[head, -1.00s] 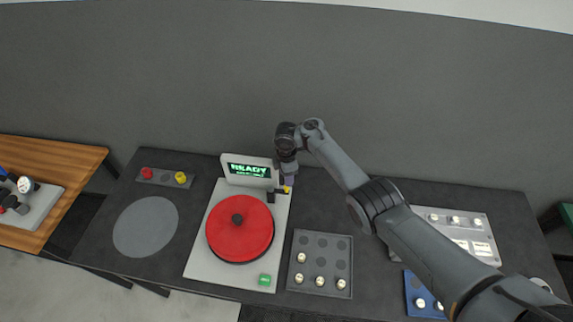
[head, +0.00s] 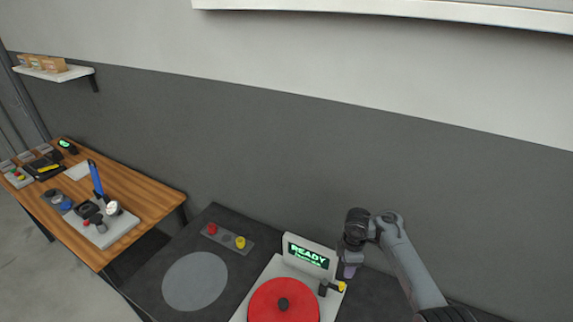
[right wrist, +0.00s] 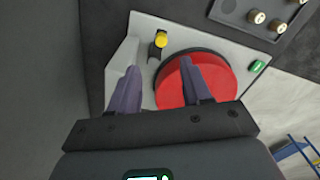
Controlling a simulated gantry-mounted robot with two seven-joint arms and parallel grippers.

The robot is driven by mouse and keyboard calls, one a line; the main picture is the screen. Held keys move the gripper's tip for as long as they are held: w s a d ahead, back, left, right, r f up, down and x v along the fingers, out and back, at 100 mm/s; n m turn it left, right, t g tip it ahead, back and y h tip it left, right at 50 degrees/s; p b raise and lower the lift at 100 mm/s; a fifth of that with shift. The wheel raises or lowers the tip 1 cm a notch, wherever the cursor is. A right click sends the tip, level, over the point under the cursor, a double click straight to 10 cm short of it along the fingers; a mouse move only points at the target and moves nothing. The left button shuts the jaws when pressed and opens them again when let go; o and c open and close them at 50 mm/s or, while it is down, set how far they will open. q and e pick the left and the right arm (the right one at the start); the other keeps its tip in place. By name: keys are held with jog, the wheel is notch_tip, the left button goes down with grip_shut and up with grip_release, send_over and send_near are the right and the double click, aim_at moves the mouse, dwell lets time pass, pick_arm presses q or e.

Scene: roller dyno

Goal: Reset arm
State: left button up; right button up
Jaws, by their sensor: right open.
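My right gripper (head: 347,272) is beside the right end of the display of the dyno unit, over the back of the dark table. In the right wrist view its two fingers (right wrist: 160,85) are apart with nothing between them. The dyno unit (head: 262,277) has a red round roller plate (head: 284,302) with a dark hub and a lit display (head: 309,256) that reads READY. A small black lever with a yellow tip (head: 341,287) sits just below the gripper; it also shows beyond the fingers in the right wrist view (right wrist: 160,40). My left gripper is out of view.
A grey panel with a red and a yellow knob (head: 227,238) and a grey round pad (head: 195,281) lie on the dark table. A tray with several metal pieces (right wrist: 268,16) shows in the right wrist view. A wooden table (head: 150,194) stands at the left.

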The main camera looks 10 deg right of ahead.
jog(key=s+a+f+m+t+h+p, duration=0.1)
jog(key=s+a+f+m, duration=0.25)
jog(key=s, duration=0.45)
jog(key=s+a+f+m+t+h+p, duration=0.1)
jog(key=s+a+f+m, duration=0.2)
jog(key=s, duration=0.4)
jog(key=s+a+r+m, duration=0.1)
jog(key=s+r+m, duration=0.1)
jog(key=s+r, duration=0.2)
jog(key=s+a+r+m+t+y+p, duration=0.1)
jog(key=s+r, duration=0.3)
jog(key=s, duration=0.6)
jog(key=s+a+r+m+y+p, duration=0.1)
jog(key=s+a+r+m, duration=0.1)
jog(key=s, duration=0.5)
jog(key=shift+a+r+m+t, duration=0.2)
jog(key=shift+r+m+t, duration=0.1)
jog(key=shift+r+m, duration=0.5)
jog(key=shift+r, duration=0.1)
